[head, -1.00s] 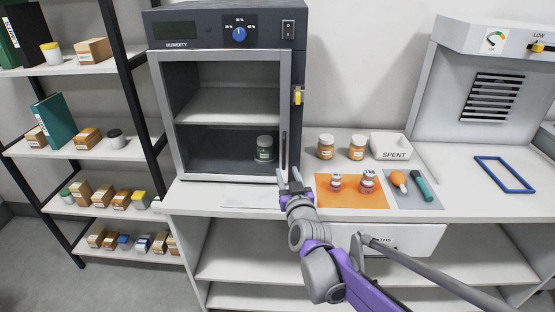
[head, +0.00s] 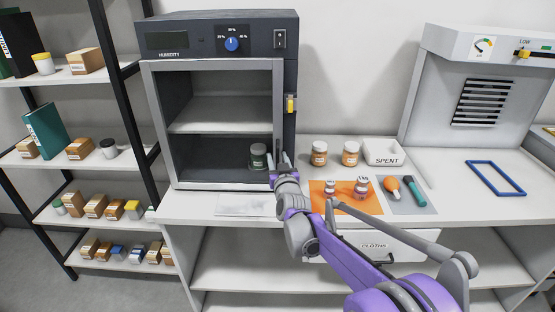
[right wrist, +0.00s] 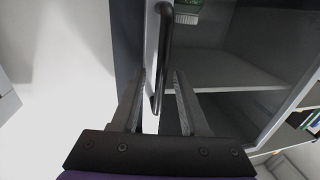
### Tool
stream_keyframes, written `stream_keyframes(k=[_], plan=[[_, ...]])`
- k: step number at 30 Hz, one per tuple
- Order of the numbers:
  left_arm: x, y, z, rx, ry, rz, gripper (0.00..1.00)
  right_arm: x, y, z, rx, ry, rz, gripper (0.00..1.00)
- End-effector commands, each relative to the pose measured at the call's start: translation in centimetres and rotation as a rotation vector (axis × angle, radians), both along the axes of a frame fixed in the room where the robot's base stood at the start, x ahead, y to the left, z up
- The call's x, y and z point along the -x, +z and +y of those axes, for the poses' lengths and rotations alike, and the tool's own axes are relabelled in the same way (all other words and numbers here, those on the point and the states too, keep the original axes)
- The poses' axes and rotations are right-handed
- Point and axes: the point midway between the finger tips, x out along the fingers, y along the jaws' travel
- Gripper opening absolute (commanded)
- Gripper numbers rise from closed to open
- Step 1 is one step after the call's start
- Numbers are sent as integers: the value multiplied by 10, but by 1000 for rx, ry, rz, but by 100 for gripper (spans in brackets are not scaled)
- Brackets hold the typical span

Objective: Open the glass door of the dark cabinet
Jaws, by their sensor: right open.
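The dark cabinet (head: 215,20) stands on the left part of the bench. My right gripper (head: 281,163) is at the handle's height, in front of the door's right edge. Its two fingers are open, and in the right wrist view (right wrist: 160,82) the handle's lower part lies between them. My left gripper is out of view.
A jar (head: 258,156) stands inside the cabinet. A yellow latch-like piece (head: 291,104) is on the cabinet's right side. Right of my gripper are two orange jars, a SPENT tray (head: 383,146) and an orange mat (head: 322,203) with small jars. A shelf rack (head: 110,60) stands at left.

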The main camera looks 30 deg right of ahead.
Motion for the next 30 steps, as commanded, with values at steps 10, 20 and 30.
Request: stream_keyframes(k=[10,20,30], plan=[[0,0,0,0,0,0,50,0,0,0,0,0,0,10],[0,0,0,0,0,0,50,0,0,0,0,0,0,0],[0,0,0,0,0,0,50,0,0,0,0,0,0,0]])
